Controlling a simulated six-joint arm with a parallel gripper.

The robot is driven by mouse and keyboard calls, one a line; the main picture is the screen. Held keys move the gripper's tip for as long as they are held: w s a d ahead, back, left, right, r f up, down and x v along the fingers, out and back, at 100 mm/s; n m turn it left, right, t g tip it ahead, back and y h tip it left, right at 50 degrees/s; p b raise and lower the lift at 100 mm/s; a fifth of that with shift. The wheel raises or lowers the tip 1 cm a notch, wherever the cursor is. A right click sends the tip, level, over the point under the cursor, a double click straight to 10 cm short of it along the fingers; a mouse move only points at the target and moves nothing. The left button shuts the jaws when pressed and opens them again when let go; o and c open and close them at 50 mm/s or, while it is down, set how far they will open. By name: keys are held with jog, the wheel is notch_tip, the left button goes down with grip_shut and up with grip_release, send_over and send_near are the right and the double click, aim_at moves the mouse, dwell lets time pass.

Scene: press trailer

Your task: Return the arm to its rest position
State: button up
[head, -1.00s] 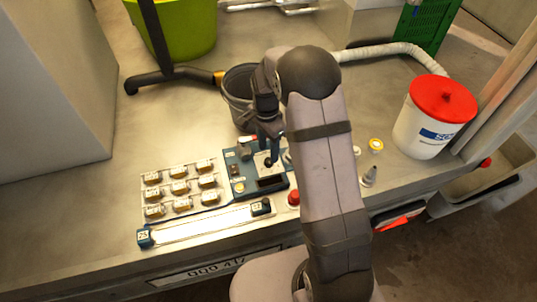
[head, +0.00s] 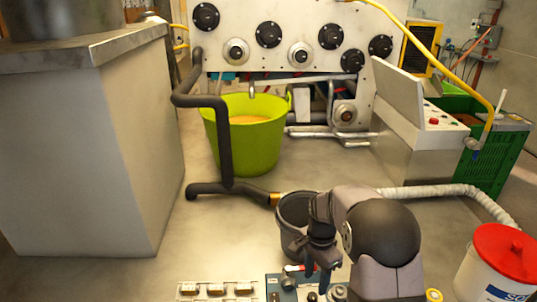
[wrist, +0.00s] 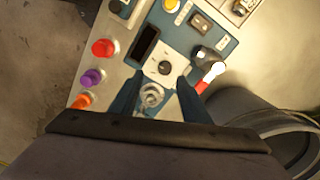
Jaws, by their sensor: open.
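My gripper (head: 318,272) is at the lower middle of the head view, pointing down over the control panel (head: 274,287). In the wrist view, my gripper (wrist: 158,92) has its two dark blue fingers apart over the panel (wrist: 222,45). A small silver fitting (wrist: 152,95) shows between the fingers; I cannot tell its distance from them. A black round knob (wrist: 164,67) on a white plate lies just beyond the fingertips. No held object shows.
A grey bucket (head: 292,238) stands close behind my gripper; its rim (wrist: 285,125) shows at right in the wrist view. Red (wrist: 103,47), purple (wrist: 91,77) and orange (wrist: 82,101) buttons are at left. A red-lidded white bucket (head: 492,278) stands right. A green tub (head: 240,150) is further back.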

jog(key=s+r+n+p, duration=0.2)
jog(key=s+r+n, duration=0.2)
jog(key=s, duration=0.6)
jog(key=s+a+r+n+p, duration=0.1)
jog(key=s+r+n, duration=0.2)
jog(key=s+n, duration=0.6)
jog(key=shift+s+a+r+t+p, duration=0.3)
jog(key=shift+s+r+p, duration=0.1)
jog(key=shift+s, duration=0.6)
